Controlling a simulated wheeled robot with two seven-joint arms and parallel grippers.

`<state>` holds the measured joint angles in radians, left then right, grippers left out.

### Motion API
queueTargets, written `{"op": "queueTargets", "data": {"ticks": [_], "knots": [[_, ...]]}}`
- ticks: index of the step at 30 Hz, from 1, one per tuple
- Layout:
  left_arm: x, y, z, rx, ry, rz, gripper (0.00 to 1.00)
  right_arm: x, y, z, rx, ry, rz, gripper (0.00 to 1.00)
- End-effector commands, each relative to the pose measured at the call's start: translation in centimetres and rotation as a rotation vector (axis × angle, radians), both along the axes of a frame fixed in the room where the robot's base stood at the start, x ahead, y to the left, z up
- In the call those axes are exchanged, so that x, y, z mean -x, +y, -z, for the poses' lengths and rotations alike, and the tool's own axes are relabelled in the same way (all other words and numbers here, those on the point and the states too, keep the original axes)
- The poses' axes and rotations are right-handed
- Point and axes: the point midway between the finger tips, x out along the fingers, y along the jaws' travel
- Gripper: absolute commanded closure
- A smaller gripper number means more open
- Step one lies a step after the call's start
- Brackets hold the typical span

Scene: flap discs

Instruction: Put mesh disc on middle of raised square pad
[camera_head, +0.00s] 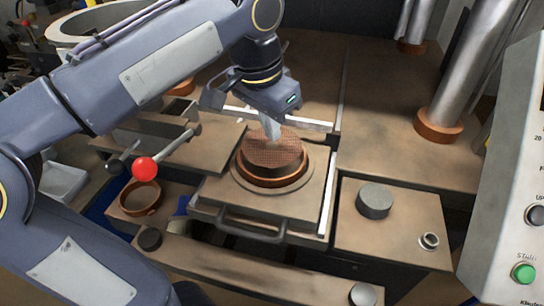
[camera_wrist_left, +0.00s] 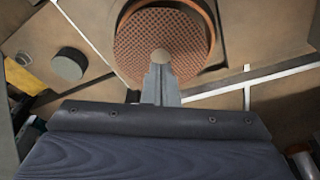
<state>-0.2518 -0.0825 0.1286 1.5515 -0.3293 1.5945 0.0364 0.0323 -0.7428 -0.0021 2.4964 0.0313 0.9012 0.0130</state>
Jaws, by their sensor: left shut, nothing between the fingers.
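The mesh disc (camera_head: 284,153) is round, reddish-brown and perforated. It lies flat on top of a dark round block inside an orange-brown ring (camera_head: 243,174), on a square metal plate (camera_head: 312,196) with a front handle. My left gripper (camera_head: 272,138) points down with its closed fingertips at the disc's top, near its middle; I cannot tell whether they touch it. In the left wrist view the shut fingers (camera_wrist_left: 160,68) reach over the disc (camera_wrist_left: 150,30), and a tan round spot shows at their tips. They hold nothing. My right gripper is out of view.
A red ball-ended lever (camera_head: 145,169) stands left of the plate, above a loose brown ring (camera_head: 140,200). A grey cylinder (camera_head: 375,200) sits to the right. Metal columns (camera_head: 465,80) and a control panel (camera_head: 515,190) bound the right side.

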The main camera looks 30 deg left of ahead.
Motion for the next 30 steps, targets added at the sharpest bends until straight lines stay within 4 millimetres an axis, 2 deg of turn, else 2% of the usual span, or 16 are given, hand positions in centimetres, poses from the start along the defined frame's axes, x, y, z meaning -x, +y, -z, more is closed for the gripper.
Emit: {"op": "queueTargets", "data": {"ticks": [30], "knots": [[0.01, 0.0, 0.81, 0.0, 0.001, 0.0, 1.0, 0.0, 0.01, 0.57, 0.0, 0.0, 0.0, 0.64]]}}
